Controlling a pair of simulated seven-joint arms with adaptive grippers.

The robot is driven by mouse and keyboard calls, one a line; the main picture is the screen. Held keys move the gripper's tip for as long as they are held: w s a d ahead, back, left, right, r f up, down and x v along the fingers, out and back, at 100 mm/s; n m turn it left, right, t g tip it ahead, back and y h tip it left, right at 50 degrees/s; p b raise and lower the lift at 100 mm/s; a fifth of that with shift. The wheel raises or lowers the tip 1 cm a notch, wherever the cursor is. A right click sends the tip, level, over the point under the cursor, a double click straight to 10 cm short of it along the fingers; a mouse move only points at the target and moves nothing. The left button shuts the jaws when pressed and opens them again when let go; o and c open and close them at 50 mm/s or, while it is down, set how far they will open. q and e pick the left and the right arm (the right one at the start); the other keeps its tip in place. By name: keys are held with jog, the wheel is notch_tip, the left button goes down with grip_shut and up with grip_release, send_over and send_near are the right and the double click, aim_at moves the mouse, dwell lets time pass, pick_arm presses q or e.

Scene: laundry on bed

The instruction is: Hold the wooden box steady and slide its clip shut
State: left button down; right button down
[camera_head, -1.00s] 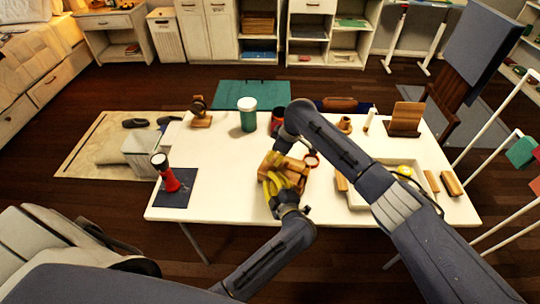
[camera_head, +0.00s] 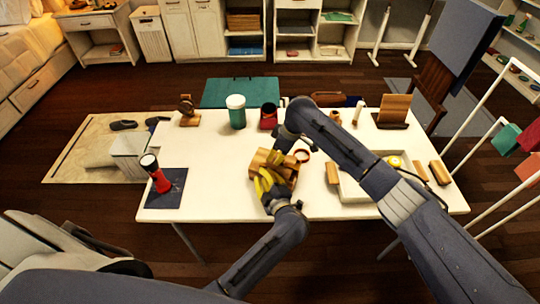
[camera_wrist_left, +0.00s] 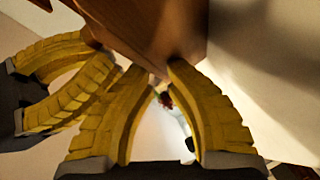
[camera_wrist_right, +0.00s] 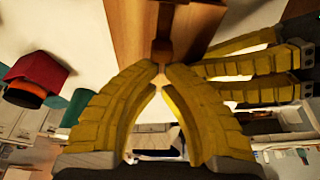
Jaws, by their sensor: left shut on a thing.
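The wooden box (camera_head: 286,167) is on the white table, partly hidden by both yellow-fingered grippers. In the left wrist view, the box (camera_wrist_left: 160,28) shows a corner edge at the top, and my left gripper (camera_wrist_left: 160,74) is shut on it. My right gripper (camera_wrist_right: 161,70) has its fingertips close together just below a dark knob, seemingly on the clip (camera_wrist_right: 163,46), on the box face. Whether they grip it is unclear.
A white tray (camera_head: 352,197) is right of the box, with wooden blocks (camera_head: 439,172) near it. A green jar (camera_head: 237,115) and a red cup (camera_head: 268,117) stand behind. A red flashlight-like object (camera_head: 157,177) is on a dark mat at left. The table's left middle is clear.

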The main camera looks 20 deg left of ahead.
aim_at(260, 160)
pick_arm(q)
jog(key=shift+s+f, duration=0.2)
jog(key=shift+f, duration=0.3)
pick_arm(e)
jog(key=a, duration=0.4)
jog(key=shift+a, duration=0.1)
jog(key=v, duration=1)
pick_arm(q)
jog(key=c, duration=1.4)
grip_release()
jog(key=shift+o, duration=0.5)
jog(key=shift+w+r, duration=0.15)
jog(key=shift+r, duration=0.05)
